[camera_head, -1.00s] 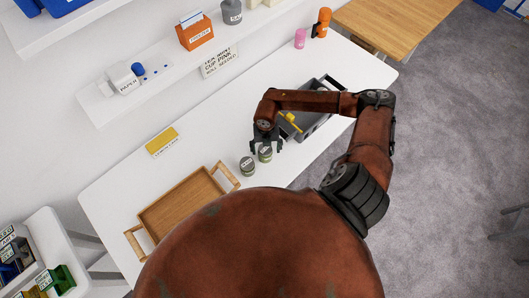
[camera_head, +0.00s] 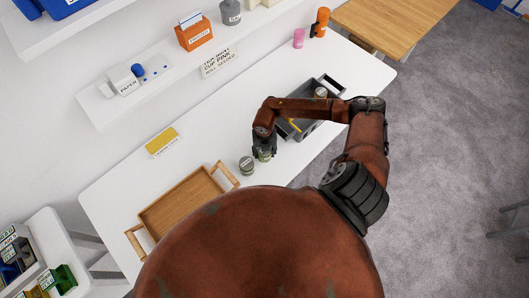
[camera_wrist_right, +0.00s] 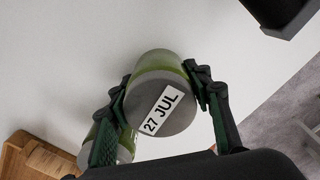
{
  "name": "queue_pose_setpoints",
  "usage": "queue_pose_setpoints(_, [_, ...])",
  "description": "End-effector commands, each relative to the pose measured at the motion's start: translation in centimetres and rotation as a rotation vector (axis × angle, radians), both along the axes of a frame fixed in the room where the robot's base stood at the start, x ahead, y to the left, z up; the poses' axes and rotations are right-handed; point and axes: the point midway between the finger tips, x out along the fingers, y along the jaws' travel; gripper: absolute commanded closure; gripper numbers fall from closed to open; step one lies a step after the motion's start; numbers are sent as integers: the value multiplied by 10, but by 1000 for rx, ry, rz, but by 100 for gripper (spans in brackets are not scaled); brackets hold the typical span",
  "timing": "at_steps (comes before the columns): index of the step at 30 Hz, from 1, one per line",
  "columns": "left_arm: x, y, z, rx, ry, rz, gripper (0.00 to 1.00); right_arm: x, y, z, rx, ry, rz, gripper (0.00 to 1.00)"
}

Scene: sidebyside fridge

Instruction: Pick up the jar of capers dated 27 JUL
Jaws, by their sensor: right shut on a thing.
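The jar with a grey lid labelled "27 JUL" (camera_wrist_right: 160,102) has green contents and fills the middle of the right wrist view. My right gripper (camera_head: 264,152) is shut on this jar, with one finger on each side of it. I cannot tell whether the jar still touches the table. A second, similar jar (camera_head: 246,166) stands just to its left on the white table; it also shows in the right wrist view (camera_wrist_right: 124,148), partly behind a finger, its label hidden. My left gripper is not in view.
A wooden tray with handles (camera_head: 144,213) lies left of the jars. A dark grey bin (camera_head: 297,133) with a yellow item and a round-topped item (camera_head: 320,92) lies right, partly under my arm. A yellow sign (camera_head: 162,141) lies behind. White table is bare between.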

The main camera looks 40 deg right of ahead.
Motion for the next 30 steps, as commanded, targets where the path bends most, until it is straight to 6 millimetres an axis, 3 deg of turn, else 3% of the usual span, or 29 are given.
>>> queue_pose_setpoints(13, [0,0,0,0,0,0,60,0,0,0,-1,1,0,90])
queue_pose_setpoints(23, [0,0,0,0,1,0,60,1,-1,3,-1,-1,0,91])
queue_pose_setpoints(30, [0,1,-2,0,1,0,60,1,-1,29,0,-2,0,91])
